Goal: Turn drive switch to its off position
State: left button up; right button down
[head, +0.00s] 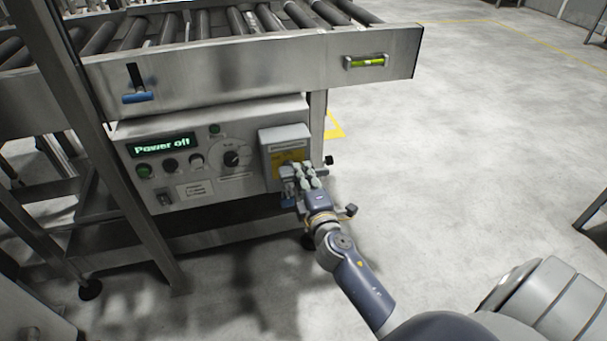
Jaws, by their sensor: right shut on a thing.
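A grey switch box (284,140) with a yellow plate (290,158) sits at the right end of the control panel (215,190). I take it for the drive switch, though its label is too small to read. My right gripper (303,178) is at the lower front of this box, shut on its handle. The fingers hide most of the handle, so its exact angle cannot be told. My left gripper is not in view.
A black rotary knob (231,158) and several small round buttons are on the panel left of the box. A roller conveyor (250,65) with a blue handle (138,97) and a spirit level (366,62) is above. A steel post (110,150) stands left. Floor at right is clear.

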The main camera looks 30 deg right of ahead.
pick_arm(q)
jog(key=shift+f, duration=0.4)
pick_arm(e)
jog(key=shift+r+n, duration=0.15)
jog(key=shift+n, duration=0.15)
jog(key=c, duration=1.4)
grip_release()
jog(key=shift+c, duration=0.2)
jog(key=shift+s+a, duration=0.1)
jog(key=shift+s, duration=0.15)
jog(key=v, duration=1.1)
jog(key=shift+s, duration=0.2)
